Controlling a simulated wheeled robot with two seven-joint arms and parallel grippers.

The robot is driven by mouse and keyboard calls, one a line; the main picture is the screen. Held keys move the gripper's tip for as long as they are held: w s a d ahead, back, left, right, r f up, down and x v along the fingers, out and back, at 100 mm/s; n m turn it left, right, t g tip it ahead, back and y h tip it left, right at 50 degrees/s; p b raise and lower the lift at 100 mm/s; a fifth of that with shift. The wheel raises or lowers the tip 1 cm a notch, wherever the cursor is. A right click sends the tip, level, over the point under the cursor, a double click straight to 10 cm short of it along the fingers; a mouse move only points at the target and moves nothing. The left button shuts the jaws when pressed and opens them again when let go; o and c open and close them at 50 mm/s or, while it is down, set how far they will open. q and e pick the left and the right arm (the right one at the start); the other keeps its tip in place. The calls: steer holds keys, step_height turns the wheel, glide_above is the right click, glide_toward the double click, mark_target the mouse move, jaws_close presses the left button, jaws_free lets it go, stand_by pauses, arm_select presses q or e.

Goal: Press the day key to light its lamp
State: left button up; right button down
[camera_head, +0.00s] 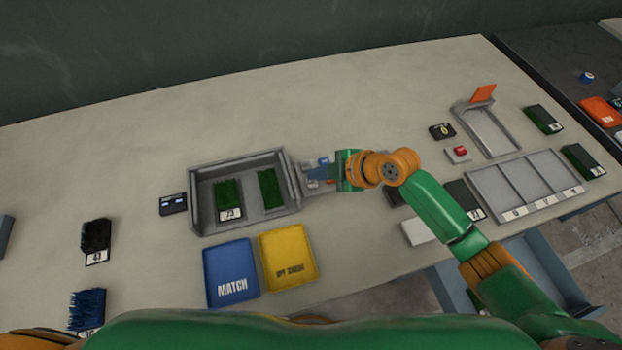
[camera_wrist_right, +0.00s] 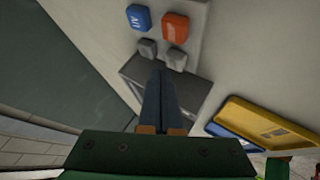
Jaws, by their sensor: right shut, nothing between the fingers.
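The key panel (camera_head: 309,186) is on the table, partly hidden by my right gripper. In the right wrist view it carries a blue key (camera_wrist_right: 138,17) and an orange key (camera_wrist_right: 175,27). The blue key's lettering shows upside down; the orange key's label is too small to read, so I cannot tell for sure which is the day key. Two grey lamp-like blocks (camera_wrist_right: 147,48) (camera_wrist_right: 176,59) sit beside the keys and look unlit. My right gripper (camera_wrist_right: 158,76) is shut and empty, its fingertips just short of the blocks, apart from both keys. My left gripper is out of view.
A grey tray (camera_head: 196,197) with green turf pieces stands left of the panel. Blue (camera_head: 231,262) and yellow (camera_head: 287,249) trays lie in front. A red button box (camera_head: 458,153) and a divided rack (camera_head: 490,195) are to the right. The table behind the panel is clear.

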mark_target(317, 183)
stand_by(0.4)
steer(key=shift+f+b, duration=0.4)
steer(key=shift+f, duration=0.05)
steer(key=shift+f+b, duration=0.3)
stand_by(0.4)
steer(key=shift+r+p, duration=0.7)
steer(key=shift+r, duration=0.1)
step_height(317, 183, up, 6)
steer(key=p, duration=0.5)
